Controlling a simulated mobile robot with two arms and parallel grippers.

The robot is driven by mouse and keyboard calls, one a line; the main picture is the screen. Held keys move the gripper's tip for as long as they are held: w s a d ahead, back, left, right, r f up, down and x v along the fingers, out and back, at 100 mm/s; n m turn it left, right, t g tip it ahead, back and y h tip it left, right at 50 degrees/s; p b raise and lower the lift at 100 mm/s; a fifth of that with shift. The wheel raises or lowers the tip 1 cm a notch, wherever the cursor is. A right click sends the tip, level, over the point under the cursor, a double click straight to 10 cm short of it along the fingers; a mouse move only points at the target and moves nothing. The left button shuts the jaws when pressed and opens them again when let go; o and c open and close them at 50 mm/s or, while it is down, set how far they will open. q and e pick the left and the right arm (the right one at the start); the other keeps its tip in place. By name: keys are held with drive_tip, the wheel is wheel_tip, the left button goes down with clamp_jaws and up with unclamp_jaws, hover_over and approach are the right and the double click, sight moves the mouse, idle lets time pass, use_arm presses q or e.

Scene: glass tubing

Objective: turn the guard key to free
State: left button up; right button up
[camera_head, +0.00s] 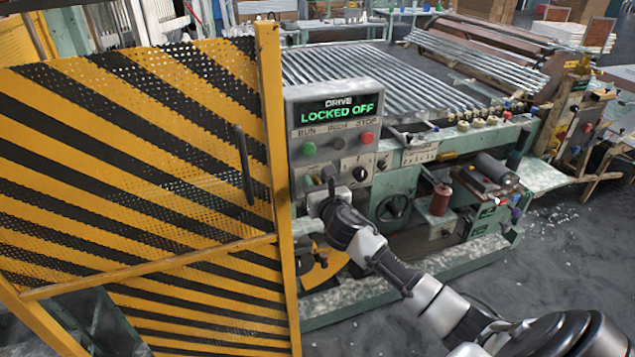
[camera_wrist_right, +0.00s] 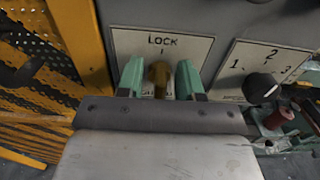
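The brass-coloured guard key (camera_wrist_right: 160,78) sits in a white plate (camera_wrist_right: 125,42) lettered LOCK, just below a short mark under that word. My right gripper (camera_wrist_right: 160,80) has its two green fingers on either side of the key, with narrow gaps showing, so it looks open around it. The lower part of the key is hidden behind the gripper body. In the head view my right gripper (camera_head: 322,190) is at the lower left of the control panel (camera_head: 340,95) and hides the key. The panel display (camera_head: 340,110) reads LOCKED OFF. My left gripper is out of view.
A yellow-and-black striped guard door (camera_head: 140,150) with a dark handle (camera_head: 244,165) stands close left of the panel. A black selector knob (camera_wrist_right: 260,87) is right of the key. Above are RUN, INCH and STOP buttons (camera_head: 338,145). The machine bed (camera_head: 380,75) lies behind.

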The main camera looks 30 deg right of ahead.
drive_tip(key=c, duration=0.6)
drive_tip(key=shift+m, duration=0.3)
drive_tip(key=m, duration=0.4)
drive_tip(key=shift+s+d, duration=0.1)
drive_tip(key=shift+d, duration=0.1)
drive_tip(key=shift+d+f+m, duration=0.1)
drive_tip(key=shift+f+m, duration=0.1)
drive_tip(key=shift+m, duration=2.05)
drive_tip(key=shift+d+f+m, duration=0.1)
drive_tip(key=shift+f+m, duration=0.05)
drive_tip(key=shift+m, duration=2.05)
drive_tip(key=shift+d+f+m, duration=0.1)
drive_tip(key=shift+f+m, duration=0.1)
drive_tip(key=shift+m, duration=2.05)
